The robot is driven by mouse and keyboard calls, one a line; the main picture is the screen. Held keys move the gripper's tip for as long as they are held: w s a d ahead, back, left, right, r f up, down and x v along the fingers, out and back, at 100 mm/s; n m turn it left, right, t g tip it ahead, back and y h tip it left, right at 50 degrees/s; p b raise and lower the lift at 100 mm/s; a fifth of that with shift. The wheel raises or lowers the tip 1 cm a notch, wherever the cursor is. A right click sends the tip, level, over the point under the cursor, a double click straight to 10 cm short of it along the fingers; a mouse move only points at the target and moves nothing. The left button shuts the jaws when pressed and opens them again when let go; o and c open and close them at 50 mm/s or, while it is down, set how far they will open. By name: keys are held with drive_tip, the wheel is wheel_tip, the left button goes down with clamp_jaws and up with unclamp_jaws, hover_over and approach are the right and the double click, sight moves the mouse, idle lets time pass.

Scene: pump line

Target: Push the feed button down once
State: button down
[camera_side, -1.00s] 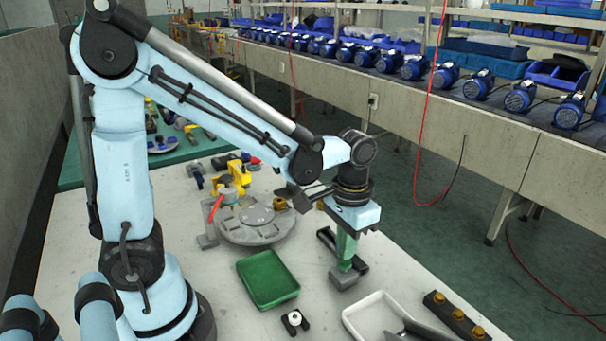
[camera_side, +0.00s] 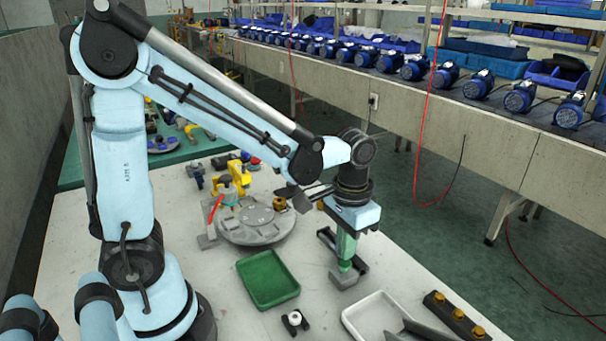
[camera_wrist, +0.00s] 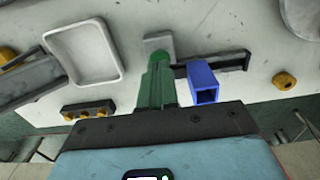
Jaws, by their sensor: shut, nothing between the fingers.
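My gripper (camera_side: 346,263) points straight down over a small grey block (camera_side: 349,278) on the pale bench. Its green fingers (camera_wrist: 155,85) are shut together, with nothing between them. In the wrist view the finger ends lie over the near edge of the grey block (camera_wrist: 161,45). The feed button is not clearly seen; the fingers cover the middle of the block. I cannot tell whether the tips touch a button or hang just above it.
A dark bar (camera_side: 326,238) lies beside the block. A green tray (camera_side: 268,279), a white tray (camera_side: 372,318) and a dark strip with brass knobs (camera_side: 456,316) stand nearer the front. A round grey plate (camera_side: 254,220) is behind left. A blue hollow piece (camera_wrist: 205,82) shows beside the fingers.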

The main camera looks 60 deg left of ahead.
sight(345, 262)
drive_tip(key=shift+f, duration=1.55)
drive_tip(key=shift+r, duration=0.1)
idle(0.6)
drive_tip(key=shift+r, duration=3.65)
drive_tip(key=s+a+r+t, duration=0.2)
drive_tip(key=s+a+t, duration=0.1)
drive_tip(key=t, duration=0.4)
drive_tip(key=shift+s+a+r, duration=0.35)
drive_tip(key=shift+s, duration=0.25)
